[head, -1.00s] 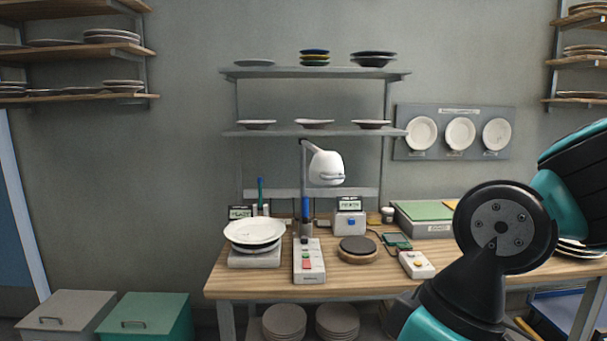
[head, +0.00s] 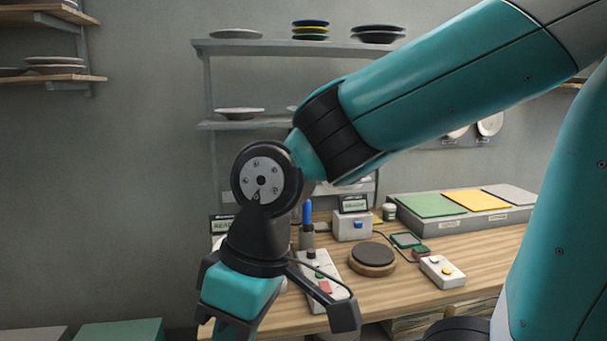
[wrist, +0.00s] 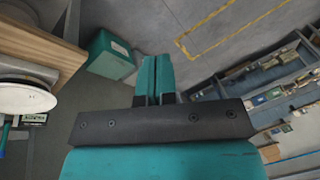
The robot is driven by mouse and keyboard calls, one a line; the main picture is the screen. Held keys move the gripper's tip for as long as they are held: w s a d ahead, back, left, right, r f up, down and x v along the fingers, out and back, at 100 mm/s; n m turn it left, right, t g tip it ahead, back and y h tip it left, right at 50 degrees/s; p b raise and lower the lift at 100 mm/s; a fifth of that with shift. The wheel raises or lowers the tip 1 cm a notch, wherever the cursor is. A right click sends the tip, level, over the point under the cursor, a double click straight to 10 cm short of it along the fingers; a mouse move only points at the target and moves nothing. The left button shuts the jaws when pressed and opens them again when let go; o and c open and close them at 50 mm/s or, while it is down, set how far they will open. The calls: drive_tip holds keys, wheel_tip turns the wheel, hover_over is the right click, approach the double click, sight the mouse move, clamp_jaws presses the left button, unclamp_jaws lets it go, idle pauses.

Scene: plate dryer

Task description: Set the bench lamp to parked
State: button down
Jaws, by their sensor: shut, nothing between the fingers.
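The bench lamp's white head is hidden behind my arm in the head view. A dark upright with a blue upper part (head: 307,226), which seems to be the lamp's post, shows beneath the arm.
A round dark-topped pad (head: 373,256), a white button box (head: 442,271) and a tray with coloured sheets (head: 470,205) stand on the wooden bench. The wrist view shows white plates (wrist: 24,95) near the bench edge, a green bin (wrist: 110,54) and open floor (wrist: 215,50).

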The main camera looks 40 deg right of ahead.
drive_tip(key=w+d+r+m+t+h, duration=0.2)
drive_tip(key=w+d+r+m+h, duration=0.15)
drive_tip(key=w+d, duration=0.75)
drive_tip(key=w+d+r+m+t+h, duration=0.15)
drive_tip(key=w+d+m+h, duration=0.25)
drive_tip(key=w+d, duration=0.7)
drive_tip(key=w+d+r+m+g+h, duration=0.1)
drive_tip(key=d+r+m+h, duration=0.1)
drive_tip(key=d, duration=0.4)
drive_tip(key=w+d+r+m+g+h, duration=0.1)
drive_tip(key=d+r+m+h, duration=0.15)
drive_tip(key=d, duration=0.45)
drive_tip(key=d+f+y+p, duration=0.1)
drive_tip(key=d+f+p, duration=0.4)
drive_tip(key=d+f, duration=0.2)
drive_tip(key=shift+d, duration=1.35)
